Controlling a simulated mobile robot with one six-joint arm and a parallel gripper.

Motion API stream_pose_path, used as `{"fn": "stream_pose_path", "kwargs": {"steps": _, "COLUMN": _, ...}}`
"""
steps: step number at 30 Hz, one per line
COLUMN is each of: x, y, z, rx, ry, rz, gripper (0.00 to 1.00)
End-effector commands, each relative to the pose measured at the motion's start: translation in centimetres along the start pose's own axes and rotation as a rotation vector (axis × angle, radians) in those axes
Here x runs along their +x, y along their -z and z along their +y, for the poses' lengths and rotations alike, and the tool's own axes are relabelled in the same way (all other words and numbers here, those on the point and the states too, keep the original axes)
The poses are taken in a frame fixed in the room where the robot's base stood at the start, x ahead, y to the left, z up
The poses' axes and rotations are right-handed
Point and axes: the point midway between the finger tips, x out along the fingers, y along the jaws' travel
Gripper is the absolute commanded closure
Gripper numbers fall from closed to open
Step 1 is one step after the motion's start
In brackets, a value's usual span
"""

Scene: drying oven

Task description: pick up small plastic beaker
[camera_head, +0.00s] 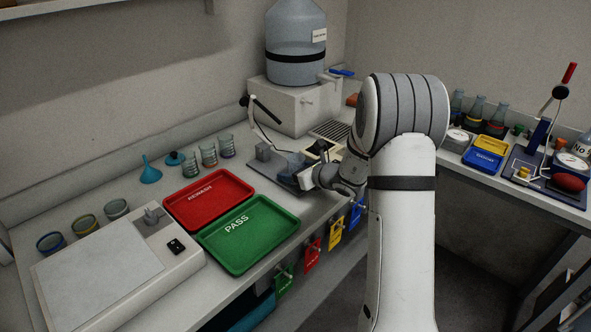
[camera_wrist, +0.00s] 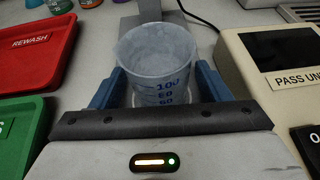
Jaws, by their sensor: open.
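The small plastic beaker (camera_wrist: 158,52) is translucent with blue graduation marks and stands upright in the middle of the wrist view. My gripper (camera_wrist: 157,88) is open, with one blue finger on each side of the beaker. I cannot tell whether the fingers touch it. The gripper's front edge hides the beaker's base. In the head view the beaker (camera_head: 294,162) shows small and partly hidden beside my gripper (camera_head: 306,176), on the grey stand.
A red REWASH tray (camera_head: 209,199) and a green PASS tray (camera_head: 249,234) lie to the left. A meter (camera_wrist: 280,55) labelled PASS stands close on the right in the wrist view. A large water bottle (camera_head: 296,45) stands behind. Several small beakers line the wall.

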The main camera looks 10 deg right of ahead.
Motion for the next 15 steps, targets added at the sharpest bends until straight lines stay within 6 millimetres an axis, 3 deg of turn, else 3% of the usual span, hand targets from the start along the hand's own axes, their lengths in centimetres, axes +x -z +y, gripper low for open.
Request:
{"fn": "stream_pose_path", "kwargs": {"steps": 5, "x": -0.03, "y": 0.02, "z": -0.02, "rx": 0.000, "ry": 0.000, "rz": 0.000, "gripper": 0.31}}
{"fn": "stream_pose_path", "kwargs": {"steps": 15, "x": -0.08, "y": 0.04, "z": -0.06, "rx": 0.000, "ry": 0.001, "rz": 0.000, "gripper": 0.59}}
